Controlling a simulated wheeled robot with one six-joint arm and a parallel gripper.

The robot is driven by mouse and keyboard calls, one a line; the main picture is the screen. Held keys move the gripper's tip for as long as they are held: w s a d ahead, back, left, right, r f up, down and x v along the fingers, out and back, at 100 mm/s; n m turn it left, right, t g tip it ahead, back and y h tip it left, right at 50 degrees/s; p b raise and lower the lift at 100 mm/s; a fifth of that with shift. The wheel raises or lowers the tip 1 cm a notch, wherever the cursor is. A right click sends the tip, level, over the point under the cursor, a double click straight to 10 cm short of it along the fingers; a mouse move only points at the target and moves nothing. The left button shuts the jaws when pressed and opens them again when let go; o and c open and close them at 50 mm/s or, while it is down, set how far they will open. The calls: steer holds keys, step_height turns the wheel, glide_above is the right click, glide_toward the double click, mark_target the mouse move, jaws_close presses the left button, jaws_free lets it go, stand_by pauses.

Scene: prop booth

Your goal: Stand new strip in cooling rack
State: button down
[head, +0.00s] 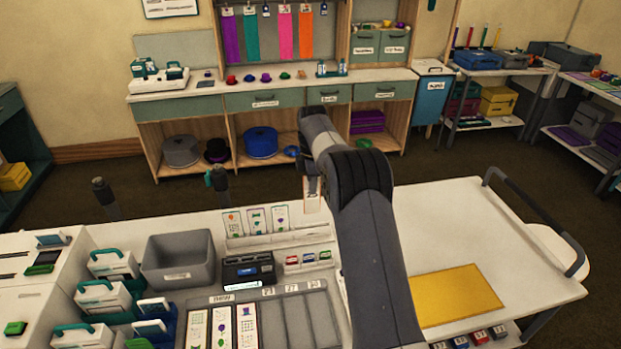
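The white cooling rack (275,239) stands on the worktable, left of my arm. Three printed strips, a left one (233,223), a middle one (256,219) and a right one (281,218), stand upright in it. My gripper (310,170) is beyond my arm's elbow, partly hidden by it, and looks shut on the top of a pale strip with an orange edge (313,203). This strip hangs upright, its lower end just above the rack's right end in the picture. Whether it touches the rack cannot be told. The fingers are small and dark.
A grey bin (178,260) and a black device (249,271) stand left of and before the rack. A grey slotted tray (292,318) in front holds several strips at its left. A yellow mat (455,296) lies right of my arm, with bare tabletop (450,215) behind it.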

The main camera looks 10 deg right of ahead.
mark_target(312, 209)
steer(key=shift+s+f+b, duration=0.1)
steer(key=shift+f+b, duration=1.25)
steer(key=shift+f, duration=1)
steer(key=shift+f, duration=0.3)
steer(key=shift+f+b, duration=1.2)
steer(key=shift+f, duration=1.15)
steer(key=c, duration=1.6)
jaws_free()
steer(key=shift+o, duration=0.2)
